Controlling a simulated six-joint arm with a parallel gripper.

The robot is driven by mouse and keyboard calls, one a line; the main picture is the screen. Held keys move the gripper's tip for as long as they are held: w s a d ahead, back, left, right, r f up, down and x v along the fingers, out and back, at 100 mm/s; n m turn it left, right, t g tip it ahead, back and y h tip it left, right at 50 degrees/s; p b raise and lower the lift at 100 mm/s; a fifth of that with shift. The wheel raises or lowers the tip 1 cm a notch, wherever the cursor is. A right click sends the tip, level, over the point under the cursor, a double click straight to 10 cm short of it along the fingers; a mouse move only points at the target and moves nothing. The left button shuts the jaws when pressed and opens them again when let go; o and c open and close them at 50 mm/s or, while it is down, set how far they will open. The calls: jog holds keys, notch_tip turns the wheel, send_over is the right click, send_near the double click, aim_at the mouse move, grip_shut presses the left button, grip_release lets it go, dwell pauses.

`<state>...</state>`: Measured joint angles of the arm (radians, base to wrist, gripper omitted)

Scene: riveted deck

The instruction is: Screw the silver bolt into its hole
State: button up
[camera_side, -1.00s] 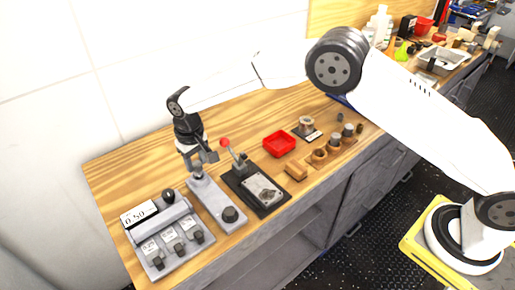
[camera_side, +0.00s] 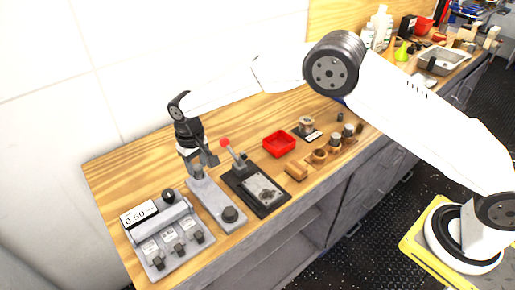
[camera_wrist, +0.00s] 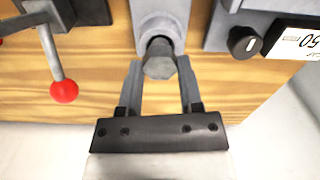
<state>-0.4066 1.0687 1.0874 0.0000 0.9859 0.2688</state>
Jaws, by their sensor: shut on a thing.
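The silver bolt (camera_wrist: 160,62) shows in the wrist view as a grey hex head over the grey plate (camera_wrist: 160,9), with a dark round area just behind it. My gripper (camera_wrist: 160,68) has one finger on each side of the head and is shut on it. In the side view my gripper (camera_side: 205,162) is low over the back part of the grey plate (camera_side: 212,199). The bolt is too small to make out there. The bolt's shank and the hole are hidden, so I cannot tell how deep it sits.
A lever with a red knob (camera_side: 225,142) stands on a dark base right beside my gripper. A grey panel with a display (camera_side: 139,214) and several knobs lies to the left. A red tray (camera_side: 279,144) and a wooden block (camera_side: 296,170) are farther right.

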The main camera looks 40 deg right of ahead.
jog(key=shift+f, duration=0.4)
dwell(0.4)
jog(key=o, duration=1.1)
jog(key=shift+o, duration=0.2)
jog(key=shift+r, duration=3.9)
jog(key=shift+c, duration=0.7)
jog(key=shift+r+m, duration=0.4)
jog(key=shift+m, duration=0.4)
